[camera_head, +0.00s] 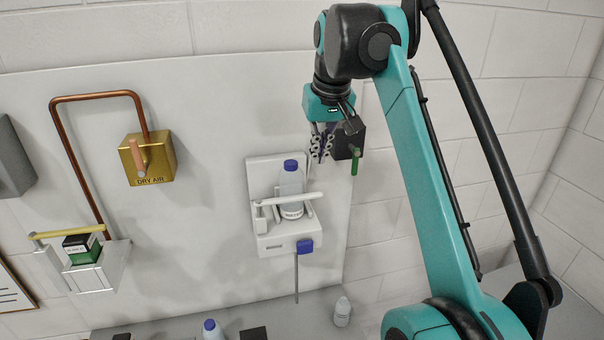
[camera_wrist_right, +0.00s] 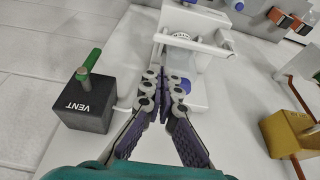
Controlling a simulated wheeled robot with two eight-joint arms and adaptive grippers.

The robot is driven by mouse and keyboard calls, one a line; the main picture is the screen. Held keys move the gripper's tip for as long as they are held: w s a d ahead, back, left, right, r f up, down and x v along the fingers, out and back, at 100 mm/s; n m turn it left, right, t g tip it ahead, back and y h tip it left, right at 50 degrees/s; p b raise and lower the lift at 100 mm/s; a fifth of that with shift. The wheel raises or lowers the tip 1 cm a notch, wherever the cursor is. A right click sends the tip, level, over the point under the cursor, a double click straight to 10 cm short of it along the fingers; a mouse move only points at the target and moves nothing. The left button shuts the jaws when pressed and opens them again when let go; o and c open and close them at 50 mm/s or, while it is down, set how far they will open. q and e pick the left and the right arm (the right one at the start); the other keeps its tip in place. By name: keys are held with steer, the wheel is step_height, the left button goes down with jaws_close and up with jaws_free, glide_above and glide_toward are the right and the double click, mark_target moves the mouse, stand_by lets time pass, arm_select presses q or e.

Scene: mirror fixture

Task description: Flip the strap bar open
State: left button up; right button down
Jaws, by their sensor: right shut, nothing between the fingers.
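A white bar (camera_head: 300,198) lies across the front of a white bottle with a blue cap (camera_head: 291,180) in a white wall holder (camera_head: 275,242). The bar also shows in the right wrist view (camera_wrist_right: 192,45), just beyond the fingertips. A second holder on the left has a yellow bar (camera_head: 68,231) across a black and green box (camera_head: 83,249). The frames do not label either bar as the strap bar. My right gripper (camera_head: 321,157) is shut and empty, above and right of the bottle; its fingers also show in the wrist view (camera_wrist_right: 158,78). My left gripper is out of view.
A dark box marked VENT with a green handle (camera_wrist_right: 85,107) sits close to my right gripper. A gold DRY AIR box (camera_head: 153,160) with a copper pipe (camera_head: 70,140) is on the panel at left. Small bottles (camera_head: 342,312) stand on the ledge below.

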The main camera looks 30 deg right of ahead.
mark_target(316, 193)
steer(key=a+x, duration=0.1)
steer(key=x, duration=0.9)
steer(key=shift+d, duration=0.5)
steer(key=shift+s+a+m, duration=0.15)
steer(key=shift+s+m, duration=0.45)
steer(key=shift+s, duration=0.1)
steer(key=s+a+m+g+h+p, duration=0.1)
steer(key=s+a+m+g+h, duration=0.1)
steer(key=s+a+m, duration=0.8)
steer(key=a+m+g, duration=0.1)
steer(key=m, duration=0.1)
steer(key=shift+m+h, duration=0.3)
steer(key=shift+h, duration=0.1)
steer(key=shift+s, duration=0.2)
